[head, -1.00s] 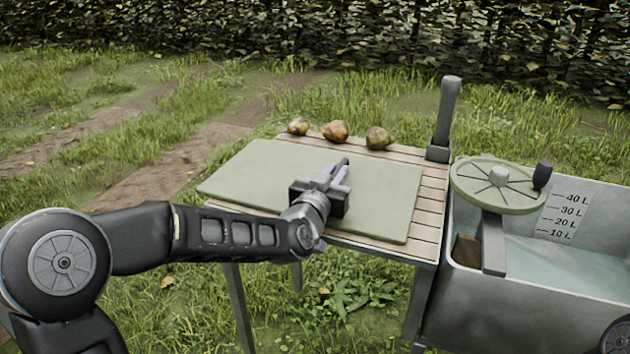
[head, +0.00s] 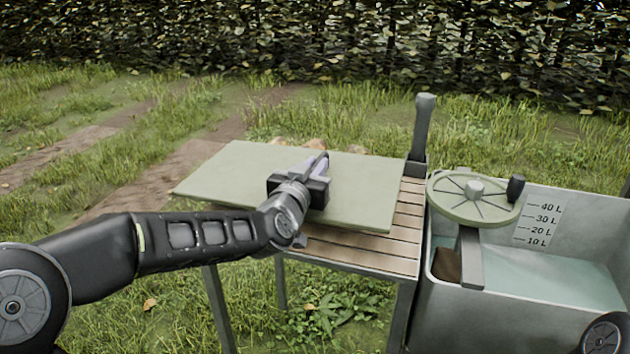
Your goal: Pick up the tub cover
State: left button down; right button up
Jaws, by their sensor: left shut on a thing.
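The tub cover is a flat, pale green rectangular board (head: 225,172). It is held above the slatted wooden table (head: 385,250), slightly tilted, and covers much of the tabletop from view. My left gripper (head: 317,168) is over the middle of the board, its fingers pointing away, and is shut on it. The exact grip point is hidden by the gripper body. The grey tub (head: 480,320) stands at the right, with pale water inside and litre marks on its inner wall. My right gripper is not in view.
A dark upright post (head: 420,130) stands at the table's far right corner. A green round hand wheel (head: 450,200) on an arm overhangs the tub's left side. Grass surrounds the table.

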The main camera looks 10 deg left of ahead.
pick_arm(q)
notch_tip(320, 180, up, 4)
jog(key=shift+f+p, duration=0.15)
jog(key=shift+p, duration=0.15)
jog(key=shift+f, duration=0.1)
dwell(0.4)
